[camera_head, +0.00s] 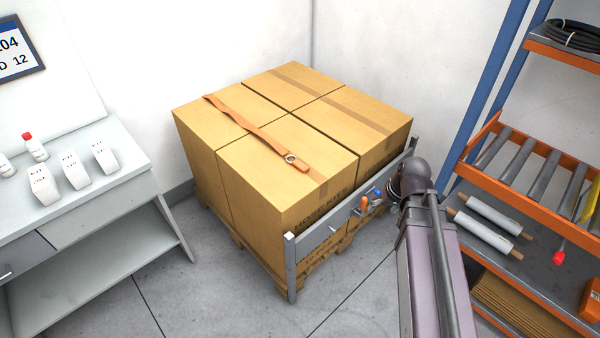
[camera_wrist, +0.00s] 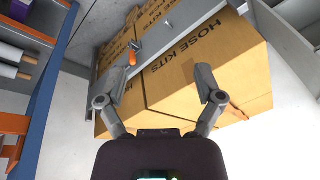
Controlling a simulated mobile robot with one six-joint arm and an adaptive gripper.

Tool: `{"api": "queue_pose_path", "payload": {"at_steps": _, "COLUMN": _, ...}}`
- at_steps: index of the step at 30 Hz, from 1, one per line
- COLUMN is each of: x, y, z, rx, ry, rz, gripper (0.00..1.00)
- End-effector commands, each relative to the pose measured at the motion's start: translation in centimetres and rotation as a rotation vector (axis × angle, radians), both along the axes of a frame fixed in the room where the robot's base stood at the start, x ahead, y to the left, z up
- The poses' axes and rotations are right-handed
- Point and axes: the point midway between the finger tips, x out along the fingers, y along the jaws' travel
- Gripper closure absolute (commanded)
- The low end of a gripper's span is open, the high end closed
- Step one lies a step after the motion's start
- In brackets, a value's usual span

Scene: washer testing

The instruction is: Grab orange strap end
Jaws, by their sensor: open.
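An orange-brown strap (camera_head: 257,130) lies flat across the top of the cardboard boxes in the head view. Its near end (camera_head: 297,161), with a metal ring, rests on the front box's top. My gripper (camera_wrist: 167,82) is open and empty in the wrist view, its two fingers spread in front of the boxes' "HOSE KITS" side. In the head view my arm covers most of the gripper, to the right of the strap end. A small brownish piece (camera_wrist: 237,112) shows at a box edge in the wrist view; I cannot tell whether it is the strap.
The boxes (camera_head: 235,180) stand on a wooden pallet. A grey rail (camera_head: 318,238) holding tools, one orange-handled (camera_wrist: 133,53), runs along their front. An orange and blue shelf rack (camera_head: 485,175) stands close on the right. A white bench (camera_head: 90,200) with small containers stands left.

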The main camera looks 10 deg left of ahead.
Motion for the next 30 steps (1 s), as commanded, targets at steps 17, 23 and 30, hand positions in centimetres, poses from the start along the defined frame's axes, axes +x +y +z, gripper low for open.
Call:
{"api": "queue_pose_path", "payload": {"at_steps": 17, "x": 10.7, "y": 10.9, "z": -6.7, "rx": 0.318, "ry": -0.465, "rz": 0.392, "gripper": 0.14}}
{"api": "queue_pose_path", "payload": {"at_steps": 23, "x": 13.9, "y": 14.0, "z": -7.8, "rx": 0.387, "ry": -0.648, "rz": 0.469, "gripper": 0.14}}
{"api": "queue_pose_path", "payload": {"at_steps": 30, "x": 17.0, "y": 16.5, "z": -8.5, "rx": 0.432, "ry": -0.832, "rz": 0.515, "gripper": 0.14}}
